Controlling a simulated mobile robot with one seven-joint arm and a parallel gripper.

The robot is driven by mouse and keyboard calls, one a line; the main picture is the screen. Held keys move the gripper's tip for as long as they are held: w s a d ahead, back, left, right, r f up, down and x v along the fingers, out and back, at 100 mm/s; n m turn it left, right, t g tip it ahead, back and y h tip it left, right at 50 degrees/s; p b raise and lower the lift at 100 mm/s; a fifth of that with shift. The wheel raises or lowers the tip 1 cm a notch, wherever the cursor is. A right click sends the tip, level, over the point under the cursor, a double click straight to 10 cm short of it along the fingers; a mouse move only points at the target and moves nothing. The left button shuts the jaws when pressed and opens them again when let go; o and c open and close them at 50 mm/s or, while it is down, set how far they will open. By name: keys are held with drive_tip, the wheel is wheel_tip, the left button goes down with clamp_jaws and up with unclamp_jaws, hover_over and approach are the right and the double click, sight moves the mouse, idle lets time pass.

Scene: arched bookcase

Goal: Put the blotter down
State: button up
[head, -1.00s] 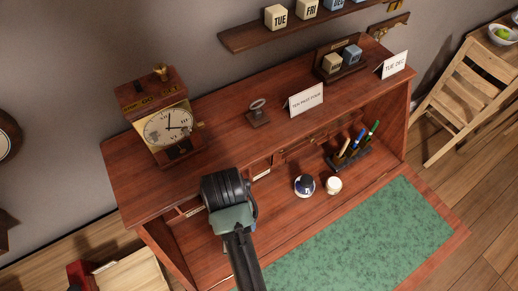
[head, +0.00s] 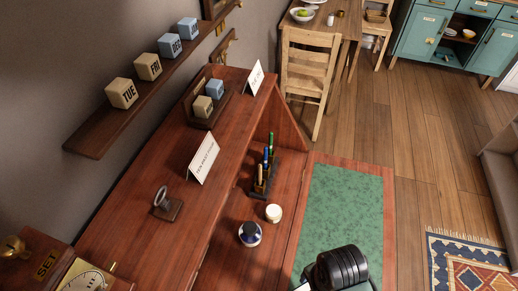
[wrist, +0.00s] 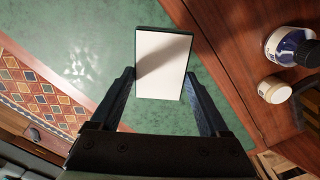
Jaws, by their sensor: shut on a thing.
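The blotter appears to be the flat rectangular piece (wrist: 162,65) with a pale face and dark green edges in the wrist view. My gripper (wrist: 160,82) is shut on it, one finger along each long side. It is over the green writing surface (wrist: 100,45); I cannot tell whether it touches. In the head view, my wrist is at the bottom edge above the green writing surface (head: 343,205), and hides most of the held piece and the fingers.
An ink bottle (head: 250,234), a white jar (head: 273,213) and a pen stand (head: 264,172) stand on the wood left of the green surface. A card (head: 203,158) and small stand (head: 167,205) are on the desk top. The far green surface is clear.

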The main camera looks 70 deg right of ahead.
drive_tip(key=p, duration=0.2)
approach(240, 281)
drive_tip(key=shift+s+f, duration=0.15)
drive_tip(key=shift+f, duration=0.65)
wheel_tip(240, 281, down, 4)
drive_tip(key=shift+r, duration=0.2)
drive_tip(key=shift+w+f, duration=0.2)
drive_tip(key=shift+f, duration=0.35)
drive_tip(key=shift+f, duration=0.15)
drive_tip(key=o, duration=1.3)
drive_tip(key=shift+c, duration=0.2)
wheel_tip(240, 281, up, 8)
drive_tip(key=shift+f, duration=0.15)
